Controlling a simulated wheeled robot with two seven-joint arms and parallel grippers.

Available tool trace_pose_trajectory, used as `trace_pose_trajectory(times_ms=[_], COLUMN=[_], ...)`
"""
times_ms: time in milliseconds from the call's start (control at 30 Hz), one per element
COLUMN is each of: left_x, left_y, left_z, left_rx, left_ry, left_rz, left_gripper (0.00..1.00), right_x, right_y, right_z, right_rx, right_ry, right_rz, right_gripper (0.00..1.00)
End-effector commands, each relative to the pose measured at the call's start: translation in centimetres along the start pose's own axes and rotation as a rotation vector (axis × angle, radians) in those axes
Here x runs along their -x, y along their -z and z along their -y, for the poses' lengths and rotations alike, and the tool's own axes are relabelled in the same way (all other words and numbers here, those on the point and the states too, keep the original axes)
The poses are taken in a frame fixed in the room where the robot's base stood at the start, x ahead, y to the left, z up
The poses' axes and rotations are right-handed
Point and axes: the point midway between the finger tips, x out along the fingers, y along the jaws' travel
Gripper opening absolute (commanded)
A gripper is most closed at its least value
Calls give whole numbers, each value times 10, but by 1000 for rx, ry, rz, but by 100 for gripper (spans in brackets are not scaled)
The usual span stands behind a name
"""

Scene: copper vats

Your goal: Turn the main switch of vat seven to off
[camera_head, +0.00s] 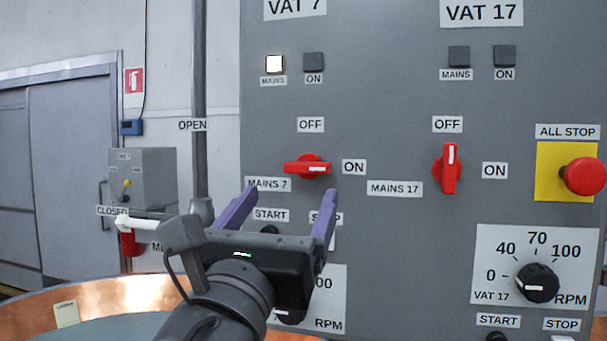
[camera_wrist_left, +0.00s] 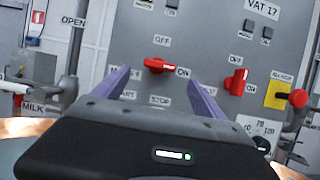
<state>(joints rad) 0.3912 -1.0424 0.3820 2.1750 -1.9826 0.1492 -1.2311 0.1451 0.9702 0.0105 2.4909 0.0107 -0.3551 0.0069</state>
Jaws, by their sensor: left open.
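The red main switch of vat seven (camera_head: 308,167) sits on the grey panel (camera_head: 385,90) under the VAT 7 label. Its handle lies level, with its white mark toward the ON label (camera_head: 354,167); the OFF label (camera_head: 311,125) is above it. The lit white MAINS lamp (camera_head: 274,64) is above. My left gripper (camera_head: 285,205) is open and empty, below and in front of the switch, with its purple fingers pointing up toward the panel. In the left wrist view the switch (camera_wrist_left: 160,65) shows between and beyond the fingertips, apart from them. My right gripper is not in view.
To the right are the vat 17 main switch (camera_head: 451,168), its handle upright, and the red ALL STOP button (camera_head: 584,176). A speed knob (camera_head: 538,283) is at lower right. A white lever (camera_head: 135,224) and a copper vat rim (camera_head: 110,300) are at left.

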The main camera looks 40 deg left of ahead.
Motion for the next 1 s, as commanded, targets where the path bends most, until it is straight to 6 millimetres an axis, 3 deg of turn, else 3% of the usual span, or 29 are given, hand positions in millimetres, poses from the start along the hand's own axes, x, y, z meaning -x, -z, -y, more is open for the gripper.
trace_pose_trajectory(times_ms=[167, 600, 1000], left_x=[-13, -72, -77], left_y=[1, 0, 0], left_z=[0, 0, 0], left_rx=[3, 2, 1], left_ry=[2, 1, 0], left_rz=[-4, -2, -1], left_gripper=[82, 82, 79], right_x=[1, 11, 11], right_y=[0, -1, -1], right_z=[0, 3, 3], right_rx=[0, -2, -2], right_ry=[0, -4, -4], right_rz=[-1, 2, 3], right_gripper=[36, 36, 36])
